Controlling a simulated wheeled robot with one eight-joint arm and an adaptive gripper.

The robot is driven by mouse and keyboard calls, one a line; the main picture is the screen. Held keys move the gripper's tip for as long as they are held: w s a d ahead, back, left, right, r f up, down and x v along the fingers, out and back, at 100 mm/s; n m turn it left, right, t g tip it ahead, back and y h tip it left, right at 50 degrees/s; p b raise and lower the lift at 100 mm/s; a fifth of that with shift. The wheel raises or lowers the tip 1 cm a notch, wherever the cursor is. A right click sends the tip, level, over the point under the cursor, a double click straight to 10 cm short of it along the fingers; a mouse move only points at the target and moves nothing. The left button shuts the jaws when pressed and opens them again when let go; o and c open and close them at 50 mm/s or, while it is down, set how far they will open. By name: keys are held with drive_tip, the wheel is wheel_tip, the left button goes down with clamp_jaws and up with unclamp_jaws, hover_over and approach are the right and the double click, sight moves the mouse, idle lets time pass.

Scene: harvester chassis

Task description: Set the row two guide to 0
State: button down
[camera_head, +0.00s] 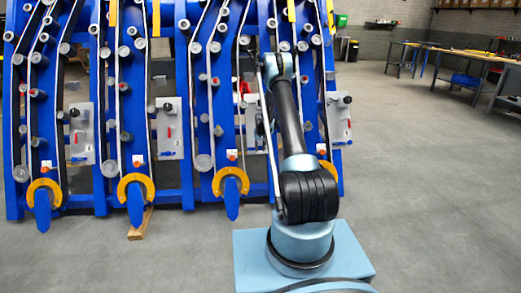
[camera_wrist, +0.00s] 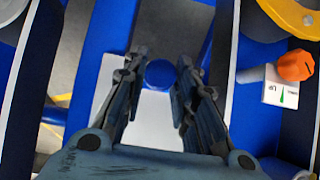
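The harvester chassis (camera_head: 200,120) has several blue rows side by side, with yellow arcs at their feet. Light grey plates (camera_head: 170,135) with small red and black knobs are fixed between rows. I cannot tell which part is the row two guide. In the wrist view my gripper (camera_wrist: 160,65) is open and points at a pale plate (camera_wrist: 152,125). A round blue knob (camera_wrist: 160,74) shows between its fingertips, with visible gaps on both sides. I cannot tell how deep it sits. In the head view my arm hides the gripper and the area in front of it.
In the wrist view an orange knob (camera_wrist: 295,66) stands beside a white label (camera_wrist: 281,90) with a green arrow, right of the gripper. Blue frame members flank the fingers closely. In the head view, workbenches (camera_head: 480,62) stand at the right, with clear floor before them.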

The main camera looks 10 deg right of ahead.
drive_tip(key=shift+d, duration=1.85)
drive_tip(key=c, duration=1.3)
unclamp_jaws()
drive_tip(key=shift+a, duration=0.1)
drive_tip(key=v, duration=1.2)
